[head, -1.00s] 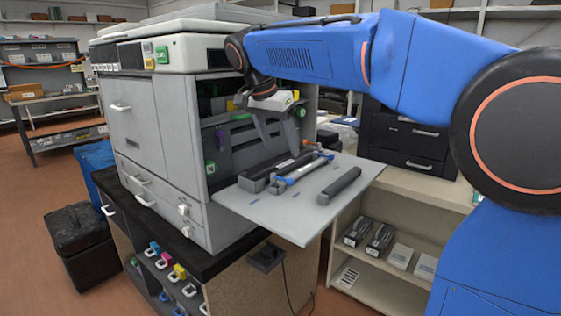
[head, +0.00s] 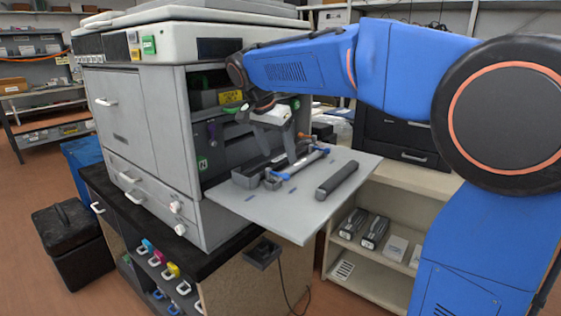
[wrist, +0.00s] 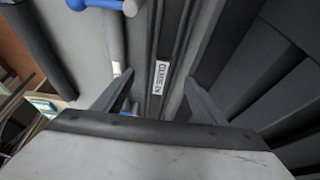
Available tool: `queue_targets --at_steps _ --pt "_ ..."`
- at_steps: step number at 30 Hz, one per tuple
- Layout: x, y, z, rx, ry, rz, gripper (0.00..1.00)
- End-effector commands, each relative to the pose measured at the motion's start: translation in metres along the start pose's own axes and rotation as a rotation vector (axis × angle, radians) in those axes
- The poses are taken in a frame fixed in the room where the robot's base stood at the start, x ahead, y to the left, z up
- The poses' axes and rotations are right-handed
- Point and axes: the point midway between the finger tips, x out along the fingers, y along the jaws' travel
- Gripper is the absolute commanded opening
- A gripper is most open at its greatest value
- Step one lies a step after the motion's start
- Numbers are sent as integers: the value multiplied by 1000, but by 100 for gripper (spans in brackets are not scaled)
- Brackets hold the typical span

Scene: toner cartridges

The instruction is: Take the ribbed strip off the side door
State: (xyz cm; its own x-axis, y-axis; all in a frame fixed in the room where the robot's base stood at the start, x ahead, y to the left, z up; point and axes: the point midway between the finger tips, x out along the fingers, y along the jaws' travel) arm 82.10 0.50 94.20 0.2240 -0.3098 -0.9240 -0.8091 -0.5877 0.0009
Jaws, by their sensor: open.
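The ribbed strip (head: 246,178) is long and dark grey, lying on the open side door (head: 296,222) of the copier. In the wrist view the strip (wrist: 167,40) shows lengthwise ridges and a small white label. My gripper (wrist: 158,79) is open, its fingers on either side of the strip's line. In the head view my gripper (head: 290,155) reaches down over the strip, hiding part of it. I cannot tell whether the fingers touch it.
A blue-ended rod (head: 300,167) lies close beside the strip. A dark roller (head: 338,180) lies farther right on the door. The open copier body (head: 140,140) stands at the strip's left and back. The door's front corner is bare.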

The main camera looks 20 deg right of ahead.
Motion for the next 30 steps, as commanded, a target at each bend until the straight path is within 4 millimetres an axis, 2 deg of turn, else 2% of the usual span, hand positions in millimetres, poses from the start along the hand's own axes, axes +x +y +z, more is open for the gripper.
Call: queue_targets --at_steps 3,10,11,16,25,30 --pt "7 0 0 0 0 -1 65" --pt "8 0 0 0 0 -1 65" --pt "8 0 0 0 0 -1 60" --pt "8 0 0 0 0 -1 19" --pt "7 0 -1 0 1 -2 18" --pt "-3 4 -5 1 1 -2 18"
